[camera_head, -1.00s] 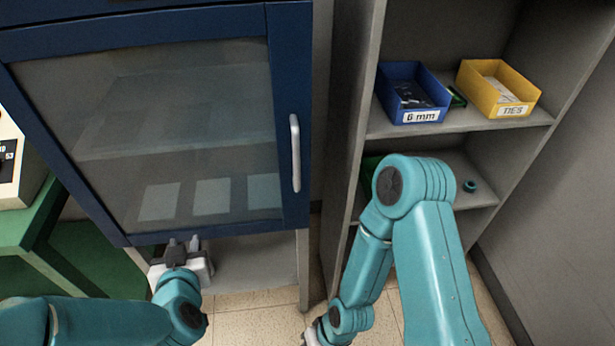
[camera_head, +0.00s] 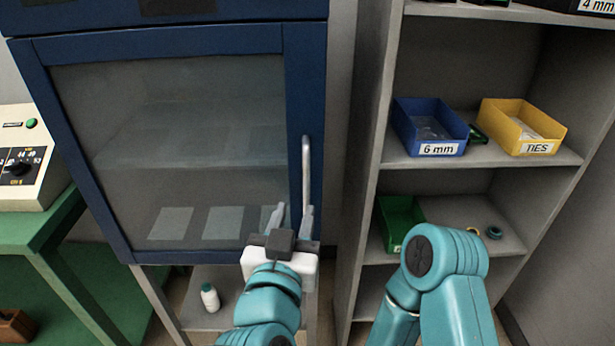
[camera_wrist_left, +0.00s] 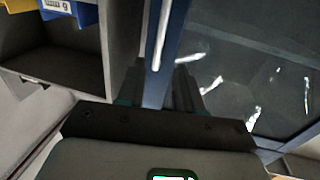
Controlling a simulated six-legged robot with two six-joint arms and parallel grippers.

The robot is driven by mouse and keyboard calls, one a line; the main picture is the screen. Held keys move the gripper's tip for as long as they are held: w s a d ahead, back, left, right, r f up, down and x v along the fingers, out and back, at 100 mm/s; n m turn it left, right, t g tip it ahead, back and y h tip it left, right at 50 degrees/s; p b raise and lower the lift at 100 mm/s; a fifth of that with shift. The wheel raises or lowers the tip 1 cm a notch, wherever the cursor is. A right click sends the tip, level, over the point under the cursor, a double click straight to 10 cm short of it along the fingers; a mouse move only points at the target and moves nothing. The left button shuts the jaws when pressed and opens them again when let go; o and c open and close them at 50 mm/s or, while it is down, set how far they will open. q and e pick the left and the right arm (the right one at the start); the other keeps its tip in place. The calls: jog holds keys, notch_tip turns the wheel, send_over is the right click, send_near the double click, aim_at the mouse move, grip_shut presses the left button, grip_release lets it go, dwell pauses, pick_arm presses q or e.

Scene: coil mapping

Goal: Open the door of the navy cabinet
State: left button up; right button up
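The navy cabinet (camera_head: 165,255) stands at left centre in the head view, its glass-panelled door (camera_head: 180,140) shut. A pale vertical bar handle (camera_head: 306,170) is on the door's right side; it also shows in the left wrist view (camera_wrist_left: 161,40). My left gripper (camera_head: 292,220) is open, with its two fingers pointing up near the handle's lower end. In the left wrist view its fingers (camera_wrist_left: 158,90) are apart, and the handle lies beyond them, apparently not gripped. My right arm shows at lower right, but its gripper is out of view.
A grey shelf (camera_head: 480,163) on the right holds a blue bin (camera_head: 430,128), a yellow bin (camera_head: 522,128) and a green bin (camera_head: 400,222). A green bench (camera_head: 40,232) with a control box (camera_head: 25,160) stands at left. A white bottle (camera_head: 210,297) sits below the cabinet.

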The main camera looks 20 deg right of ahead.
aim_at(306, 178)
pick_arm(q)
jog(key=p+x, duration=0.1)
jog(key=x, duration=1)
jog(key=shift+w+d, duration=0.2)
jog(key=shift+w, duration=0.1)
grip_shut()
